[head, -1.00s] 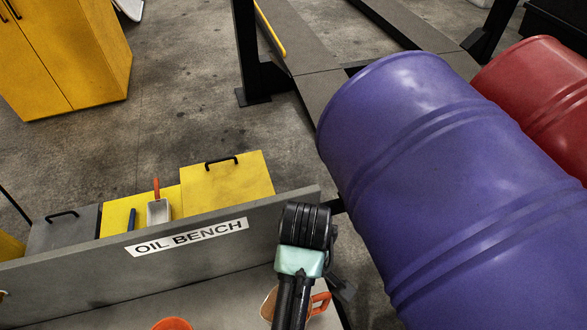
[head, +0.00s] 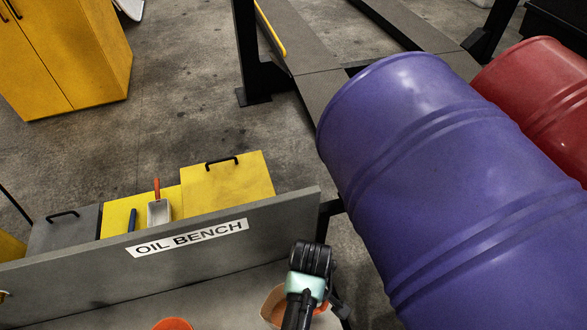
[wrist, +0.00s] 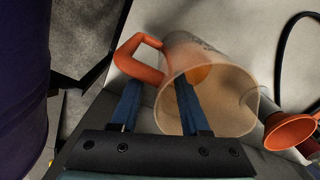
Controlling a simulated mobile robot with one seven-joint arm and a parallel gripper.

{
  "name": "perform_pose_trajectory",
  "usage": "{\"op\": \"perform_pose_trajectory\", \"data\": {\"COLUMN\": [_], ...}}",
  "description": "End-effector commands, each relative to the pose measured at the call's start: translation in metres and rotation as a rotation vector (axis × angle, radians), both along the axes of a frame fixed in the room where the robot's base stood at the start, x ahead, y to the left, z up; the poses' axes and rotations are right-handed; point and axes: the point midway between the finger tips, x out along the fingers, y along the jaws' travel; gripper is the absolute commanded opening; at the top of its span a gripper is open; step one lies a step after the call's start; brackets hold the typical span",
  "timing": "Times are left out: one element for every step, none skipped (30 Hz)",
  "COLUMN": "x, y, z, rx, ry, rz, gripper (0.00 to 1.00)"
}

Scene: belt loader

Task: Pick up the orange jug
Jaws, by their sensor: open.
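The orange jug (wrist: 225,105) is a translucent, pale orange vessel with a solid orange handle (wrist: 140,60). In the wrist view its open mouth faces the camera. My gripper (wrist: 157,88) is open, with one blue finger beside the handle and the other overlapping the jug's mouth near its rim. I cannot tell whether that finger is inside the jug or above it. In the head view the jug (head: 271,306) stands on the bench at the bottom edge, partly hidden behind my arm.
An orange funnel (wrist: 290,131) lies right of the jug; its rim shows in the head view (head: 173,324). The grey back panel labelled OIL BENCH (head: 190,238) runs behind. A large purple drum (head: 430,170) stands to the right, with a red drum (head: 540,95) beyond.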

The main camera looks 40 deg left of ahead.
Motion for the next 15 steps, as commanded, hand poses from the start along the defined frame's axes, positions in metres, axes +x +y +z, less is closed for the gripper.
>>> {"op": "perform_pose_trajectory", "data": {"x": [-0.0001,0.0000,0.0000,0.0000,0.0000,0.0000,0.0000,0.0001,0.0001,0.0001,0.0001,0.0001,0.0001,0.0001,0.0001], "y": [0.0001,0.0002,0.0002,0.0002,0.0002,0.0002,0.0002,0.0002,0.0002,0.0002,0.0003,0.0003,0.0002,0.0002,0.0002], "z": [-0.0003,-0.0003,-0.0002,-0.0002,-0.0001,-0.0001,0.0000,0.0000,0.0001,0.0001,0.0001,0.0002,0.0002,0.0002,0.0002], "rx": [0.000,0.000,0.000,0.000,0.000,0.000,0.000,0.000,0.000,0.000,0.000,0.000,0.000,0.000,0.000], "ry": [0.000,0.000,0.000,0.000,0.000,0.000,0.000,0.000,0.000,0.000,0.000,0.000,0.000,0.000,-0.001], "rz": [0.000,0.000,0.000,0.000,0.000,0.000,0.000,0.000,0.000,0.000,0.000,0.000,0.000,0.000,0.000], "gripper": [0.46,0.46,0.46,0.46,0.44,0.37,0.31,0.26,0.19,0.13,0.08,0.01,0.00,0.00,0.00]}}
